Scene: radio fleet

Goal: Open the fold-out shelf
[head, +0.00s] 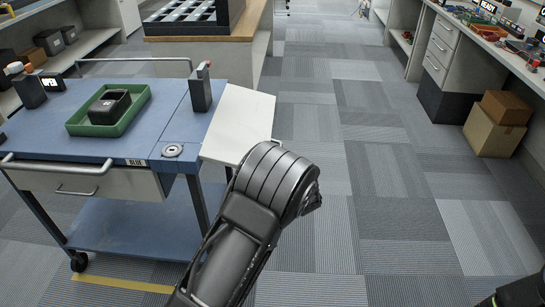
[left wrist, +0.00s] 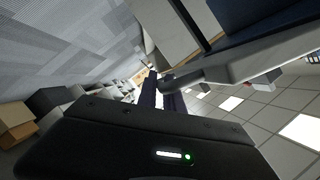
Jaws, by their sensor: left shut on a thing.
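The fold-out shelf (head: 240,118) is a white panel at the right side of the blue cart (head: 80,143). It reaches out from the cart's right edge; I cannot tell if it is fully level. My left arm comes up from the bottom of the head view, and its wrist covers the shelf's near right corner and hides the gripper there. In the left wrist view my left gripper (left wrist: 164,98) has its dark fingers shut at the end of a grey edge piece, which looks like part of the shelf. My right gripper's fingers are out of view.
On the cart are a green tray (head: 76,127) with a black box (head: 110,106), and a dark handset (head: 201,90). Cardboard boxes (head: 492,128) stand by the right bench. The carpet floor (head: 345,150) right of the cart is clear.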

